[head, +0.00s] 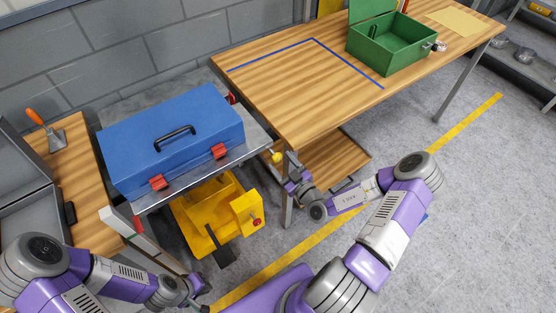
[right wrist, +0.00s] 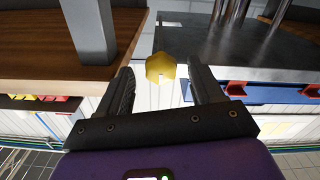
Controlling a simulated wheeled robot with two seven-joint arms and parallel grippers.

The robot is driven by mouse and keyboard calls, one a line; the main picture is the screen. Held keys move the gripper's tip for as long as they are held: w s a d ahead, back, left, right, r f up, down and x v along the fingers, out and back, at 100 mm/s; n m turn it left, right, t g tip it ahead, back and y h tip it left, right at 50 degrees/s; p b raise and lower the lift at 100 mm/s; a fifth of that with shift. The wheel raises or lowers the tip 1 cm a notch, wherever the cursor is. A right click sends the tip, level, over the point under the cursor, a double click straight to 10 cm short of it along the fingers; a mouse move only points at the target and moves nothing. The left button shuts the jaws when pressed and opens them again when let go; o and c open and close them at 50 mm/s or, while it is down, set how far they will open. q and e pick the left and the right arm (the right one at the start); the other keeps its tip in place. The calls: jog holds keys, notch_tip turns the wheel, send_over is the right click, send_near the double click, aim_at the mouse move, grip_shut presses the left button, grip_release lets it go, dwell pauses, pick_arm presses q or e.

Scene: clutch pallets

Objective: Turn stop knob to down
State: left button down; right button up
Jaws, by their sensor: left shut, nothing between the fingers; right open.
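A yellow knob (head: 276,157) sits at the right edge of the grey metal stand (head: 262,140) that bears the blue toolbox; it seems to be the stop knob. My right gripper (head: 286,162) is beside it. In the right wrist view the yellow knob (right wrist: 160,68) shows between the tips of my open right gripper (right wrist: 158,80), with gaps visible to both fingers. How deep it lies between them I cannot tell. My left gripper (head: 200,300) is shut and empty, low near the bottom edge of the head view.
The blue toolbox (head: 170,135) with red latches rests on the stand. Below it is a yellow machine (head: 215,210) with a red button. The wooden workbench (head: 300,85) carries an open green box (head: 395,48); its leg stands close to my right gripper.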

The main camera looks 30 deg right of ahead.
jog(key=shift+w+a, duration=0.1)
jog(key=shift+w, duration=1.2)
